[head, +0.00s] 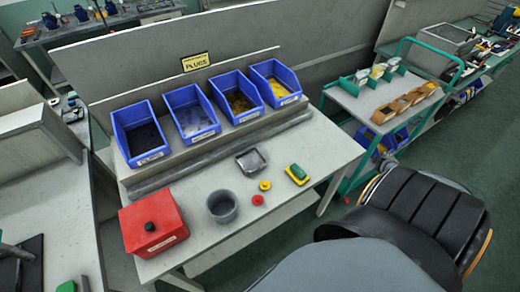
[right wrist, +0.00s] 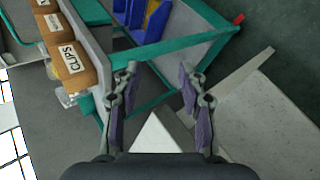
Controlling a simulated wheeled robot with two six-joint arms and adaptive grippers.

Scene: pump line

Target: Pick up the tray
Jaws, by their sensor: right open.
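A small grey metal tray (head: 252,161) lies flat on the light workbench (head: 190,187) in the head view, in front of the row of blue bins. It looks empty. My right gripper (right wrist: 158,92) shows in the right wrist view with its two fingers wide apart and nothing between them. It points down past the green-framed cart, and the tray is not in that view. Neither gripper shows in the head view.
Several blue bins (head: 184,112) line the bench back. Near the tray are a grey cup (head: 222,206), a red box (head: 153,222), a red ring (head: 257,200), a yellow ring (head: 265,185) and a green-yellow block (head: 297,174). The cart (head: 365,101) stands right of the bench.

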